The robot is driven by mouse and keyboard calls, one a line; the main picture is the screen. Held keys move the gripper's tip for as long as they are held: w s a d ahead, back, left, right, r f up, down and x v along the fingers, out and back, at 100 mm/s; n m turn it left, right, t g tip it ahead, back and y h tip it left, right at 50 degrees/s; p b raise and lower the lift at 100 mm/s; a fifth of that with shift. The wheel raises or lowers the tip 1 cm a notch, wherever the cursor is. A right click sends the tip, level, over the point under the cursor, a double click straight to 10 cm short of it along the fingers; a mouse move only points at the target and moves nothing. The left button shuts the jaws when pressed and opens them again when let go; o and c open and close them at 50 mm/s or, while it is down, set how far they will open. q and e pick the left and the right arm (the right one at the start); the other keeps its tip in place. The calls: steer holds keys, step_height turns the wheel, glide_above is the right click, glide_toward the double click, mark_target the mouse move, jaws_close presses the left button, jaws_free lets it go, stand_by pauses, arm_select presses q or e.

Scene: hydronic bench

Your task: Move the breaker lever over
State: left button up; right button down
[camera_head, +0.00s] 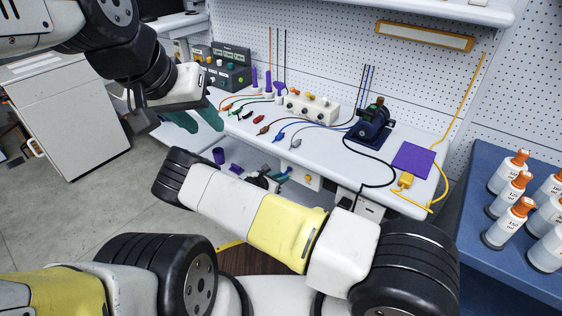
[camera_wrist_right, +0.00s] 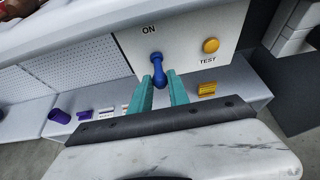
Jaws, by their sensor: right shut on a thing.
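The breaker lever (camera_wrist_right: 158,70) is blue and sits on a white panel (camera_wrist_right: 200,25), just below the word ON in the right wrist view. My right gripper (camera_wrist_right: 163,88) has its teal fingers on either side of the lever and is shut on it. In the head view my right gripper (camera_head: 281,174) is below the bench's front edge, beside the panel (camera_head: 305,178); the lever is not clear there. My left gripper (camera_head: 196,119) hangs in front of the bench's left end, its teal fingers apart and empty.
A yellow button (camera_wrist_right: 211,45) marked TEST is right of the lever. The white bench (camera_head: 330,150) carries leads, a control box (camera_head: 222,68) and a dark blue pump (camera_head: 372,122). A blue table (camera_head: 480,250) with several bottles stands at right.

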steer(key=shift+r, duration=0.15)
steer(key=shift+r, duration=0.7)
steer(key=shift+w+r, duration=0.1)
steer(key=shift+r, duration=0.55)
